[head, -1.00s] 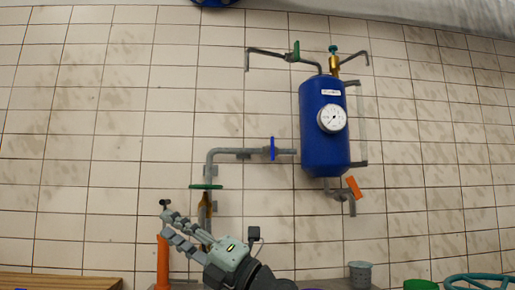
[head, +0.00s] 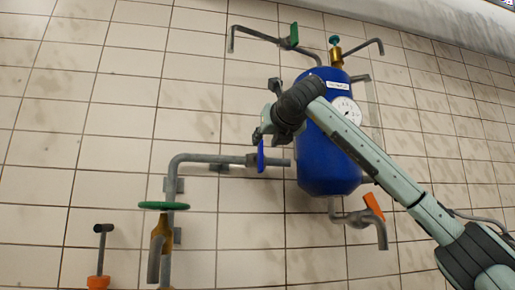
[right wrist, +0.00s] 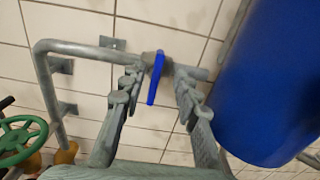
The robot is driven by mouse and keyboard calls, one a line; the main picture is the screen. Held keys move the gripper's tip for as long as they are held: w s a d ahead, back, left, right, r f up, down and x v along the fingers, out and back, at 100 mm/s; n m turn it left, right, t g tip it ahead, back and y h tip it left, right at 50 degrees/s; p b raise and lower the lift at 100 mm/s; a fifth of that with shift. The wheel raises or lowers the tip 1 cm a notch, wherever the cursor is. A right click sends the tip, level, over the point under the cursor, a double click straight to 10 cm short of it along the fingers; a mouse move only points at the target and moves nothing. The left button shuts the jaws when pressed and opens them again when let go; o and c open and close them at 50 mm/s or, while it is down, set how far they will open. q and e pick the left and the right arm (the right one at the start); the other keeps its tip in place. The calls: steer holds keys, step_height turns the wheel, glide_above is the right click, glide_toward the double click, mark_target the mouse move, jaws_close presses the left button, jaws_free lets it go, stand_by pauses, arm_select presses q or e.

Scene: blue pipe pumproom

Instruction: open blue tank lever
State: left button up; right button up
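The blue lever (head: 261,157) is on the grey pipe just left of the blue tank (head: 325,165). It hangs roughly upright, across the horizontal pipe. It also shows in the right wrist view (right wrist: 155,78). My right gripper (head: 264,126) is close to the lever, with its arm coming in from the right across the tank. In the right wrist view, my right gripper (right wrist: 157,85) is open, with one finger on each side of the lever and visible gaps between. The fingers do not grip it. My left gripper is not in view.
A green handwheel (head: 163,206) sits on the pipe at lower left. An orange lever (head: 374,206) is under the tank and a green lever (head: 293,36) is above it. My right arm partly hides the gauge (head: 347,110). The tiled wall is close behind the pipes.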

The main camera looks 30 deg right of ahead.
mark_target(262, 145)
steer(key=p+x, duration=0.1)
steer(key=x, duration=0.4)
steer(key=shift+w, duration=0.5)
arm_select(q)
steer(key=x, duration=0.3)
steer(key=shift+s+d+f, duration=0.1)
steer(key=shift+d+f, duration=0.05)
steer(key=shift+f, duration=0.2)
arm_select(e)
steer(key=shift+c, duration=0.6)
jaws_close()
